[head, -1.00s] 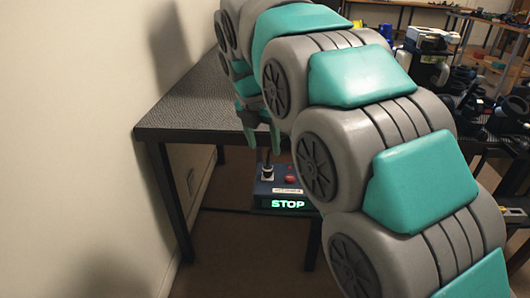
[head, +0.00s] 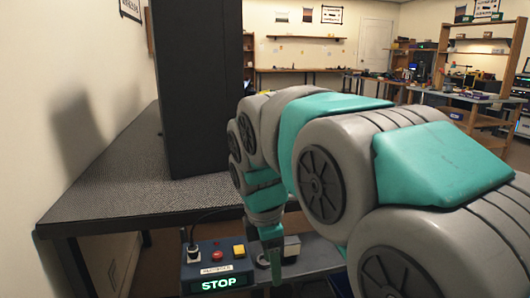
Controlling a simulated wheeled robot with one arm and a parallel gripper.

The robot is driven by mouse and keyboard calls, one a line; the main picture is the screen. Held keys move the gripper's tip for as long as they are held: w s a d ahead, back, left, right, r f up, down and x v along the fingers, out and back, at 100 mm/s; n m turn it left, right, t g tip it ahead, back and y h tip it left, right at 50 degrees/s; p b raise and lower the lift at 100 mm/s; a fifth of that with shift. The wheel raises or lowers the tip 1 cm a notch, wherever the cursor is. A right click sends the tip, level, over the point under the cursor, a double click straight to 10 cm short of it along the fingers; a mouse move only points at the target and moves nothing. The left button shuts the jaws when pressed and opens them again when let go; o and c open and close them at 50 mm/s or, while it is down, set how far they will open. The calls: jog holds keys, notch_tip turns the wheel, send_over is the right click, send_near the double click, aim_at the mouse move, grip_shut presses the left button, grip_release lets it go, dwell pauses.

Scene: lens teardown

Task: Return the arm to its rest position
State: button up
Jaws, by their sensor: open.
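My arm (head: 320,170), grey with teal covers, curves from the lower right up and over, then down in the middle of the head view. My gripper (head: 273,258) hangs at its end, pointing down, with a teal finger showing. It is open, and I see nothing held in it. It is just right of the control box with the lit STOP sign, in front of the dark table. The far side of the gripper is partly hidden.
A dark patterned table (head: 120,190) bears a tall black cabinet (head: 195,90). The STOP box (head: 215,258) has a red and a yellow button. A small pale block (head: 291,246) is beside the gripper. Shelves and benches (head: 470,95) stand far back right.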

jog(key=s+d+f+m+g, duration=0.1)
jog(key=s+d+f+m, duration=0.2)
jog(key=s+m, duration=0.4)
jog(key=s+d+f+m+g, duration=0.1)
jog(key=s+d+f+m, duration=0.3)
jog(key=s, duration=0.5)
jog(key=s+d+f+m+g+y, duration=0.1)
jog(key=s+d+f+m, duration=0.3)
jog(key=s+d+m, duration=0.3)
jog(key=s+m, duration=0.1)
jog(key=m, duration=0.1)
jog(key=shift+s+m, duration=0.25)
jog(key=shift+m, duration=0.15)
jog(key=shift+f, duration=0.1)
jog(key=shift+c, duration=0.3)
